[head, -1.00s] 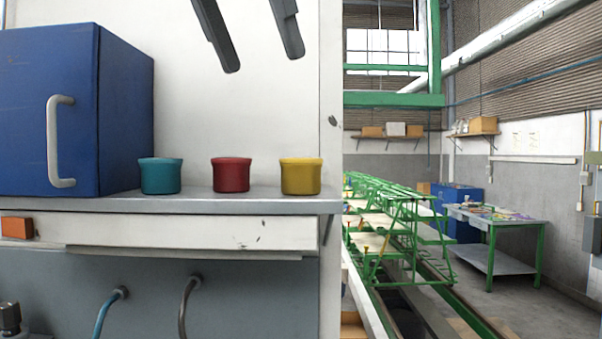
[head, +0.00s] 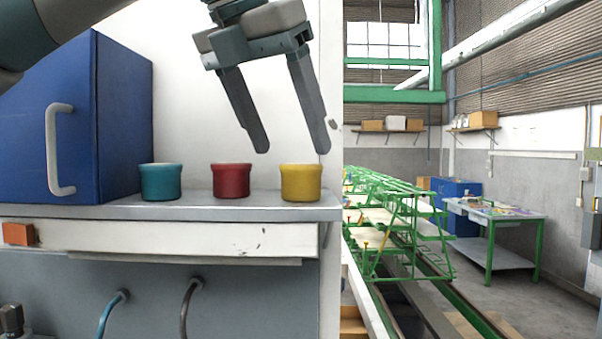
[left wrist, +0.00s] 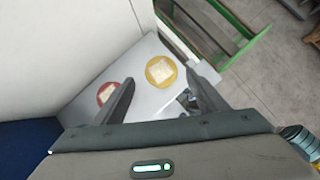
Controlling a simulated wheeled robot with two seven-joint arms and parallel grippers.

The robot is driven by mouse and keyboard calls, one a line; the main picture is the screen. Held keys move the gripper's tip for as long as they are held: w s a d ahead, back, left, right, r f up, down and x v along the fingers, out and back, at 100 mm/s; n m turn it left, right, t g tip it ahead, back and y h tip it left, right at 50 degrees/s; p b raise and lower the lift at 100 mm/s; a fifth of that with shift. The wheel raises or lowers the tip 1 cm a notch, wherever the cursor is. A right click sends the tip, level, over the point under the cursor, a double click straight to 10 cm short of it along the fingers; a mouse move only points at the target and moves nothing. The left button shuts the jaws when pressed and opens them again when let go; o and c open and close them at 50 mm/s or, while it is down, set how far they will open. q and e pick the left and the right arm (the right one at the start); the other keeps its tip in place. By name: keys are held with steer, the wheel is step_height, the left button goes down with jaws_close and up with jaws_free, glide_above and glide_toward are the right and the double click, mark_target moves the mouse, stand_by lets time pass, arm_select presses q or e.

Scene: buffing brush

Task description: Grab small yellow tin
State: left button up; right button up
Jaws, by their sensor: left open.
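The small yellow tin (head: 301,183) stands upright on the grey shelf near its right end. It also shows from above in the left wrist view (left wrist: 160,71), with a pale square on top. My left gripper (head: 292,151) is open and empty, above the tin and apart from it, its fingers pointing down. In the left wrist view the yellow tin appears between and beyond the two fingertips (left wrist: 162,80). My right gripper is in neither view.
A red tin (head: 231,181) and a teal tin (head: 160,182) stand to the left on the same shelf (head: 222,212). A blue cabinet (head: 122,120) stands at the shelf's left. The shelf ends just right of the yellow tin. A white wall rises behind.

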mark_target(297, 164)
arm_select(q)
steer(key=shift+w+d+f, duration=0.25)
steer(key=shift+f, duration=0.35)
steer(key=shift+p+x, duration=1)
steer(key=shift+p, duration=0.1)
steer(key=shift+p+x, duration=0.5)
steer(key=shift+x, duration=0.6)
steer(key=shift+w+d+f, duration=0.1)
steer(key=shift+w+f, duration=0.15)
steer(key=shift+f, duration=0.25)
steer(key=shift+s, duration=0.1)
steer(key=c, duration=1.1)
